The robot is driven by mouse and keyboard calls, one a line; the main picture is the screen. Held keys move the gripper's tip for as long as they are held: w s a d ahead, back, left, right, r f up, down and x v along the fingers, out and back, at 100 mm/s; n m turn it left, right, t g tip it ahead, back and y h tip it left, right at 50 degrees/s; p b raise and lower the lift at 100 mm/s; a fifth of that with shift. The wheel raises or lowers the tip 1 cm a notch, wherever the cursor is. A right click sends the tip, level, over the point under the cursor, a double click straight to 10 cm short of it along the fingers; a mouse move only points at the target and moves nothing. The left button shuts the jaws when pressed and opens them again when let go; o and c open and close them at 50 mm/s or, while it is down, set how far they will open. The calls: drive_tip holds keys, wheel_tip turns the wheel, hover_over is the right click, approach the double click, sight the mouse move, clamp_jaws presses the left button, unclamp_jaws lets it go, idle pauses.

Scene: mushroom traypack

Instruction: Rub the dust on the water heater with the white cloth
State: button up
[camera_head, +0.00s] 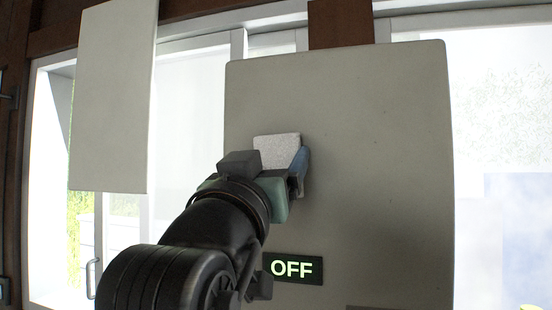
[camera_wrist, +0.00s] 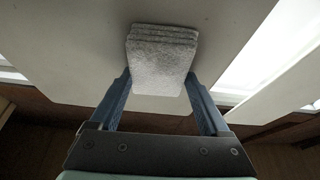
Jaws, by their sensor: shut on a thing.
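The water heater (camera_head: 370,150) is a large pale grey panel with a lit "OFF" display (camera_head: 292,268) at its lower part. Its flat face also fills the upper part of the wrist view (camera_wrist: 80,60). The white cloth (camera_head: 277,150) is a folded, layered pad, and it shows between the fingers in the wrist view (camera_wrist: 160,62). My gripper (camera_head: 290,165) is shut on the cloth, with a blue finger on each side of it in the wrist view (camera_wrist: 160,88). The cloth is at the heater's face, left of its middle; I cannot tell if it touches. I cannot make out dust clearly.
A pale cabinet-like panel (camera_head: 112,95) hangs to the left, apart from the heater. Bright windows (camera_head: 500,130) with white frames stand behind on both sides. Dark brown wood (camera_head: 340,22) shows above the heater.

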drive_tip(key=shift+a+f, duration=0.1)
drive_tip(key=shift+f, duration=0.05)
drive_tip(key=shift+s+a, duration=0.25)
drive_tip(key=shift+s, duration=0.3)
drive_tip(key=shift+s+a+b, duration=0.2)
drive_tip(key=shift+s, duration=0.5)
drive_tip(key=shift+s+a+b, duration=0.15)
drive_tip(key=shift+s+a, duration=0.05)
drive_tip(key=shift+s, duration=0.5)
drive_tip(key=shift+s+a+b, duration=0.2)
drive_tip(key=shift+s, duration=0.5)
drive_tip(key=shift+s, duration=0.1)
drive_tip(key=shift+s+a, duration=0.25)
drive_tip(key=shift+s, duration=0.45)
drive_tip(key=shift+s+a, duration=0.2)
drive_tip(key=shift+s, duration=0.5)
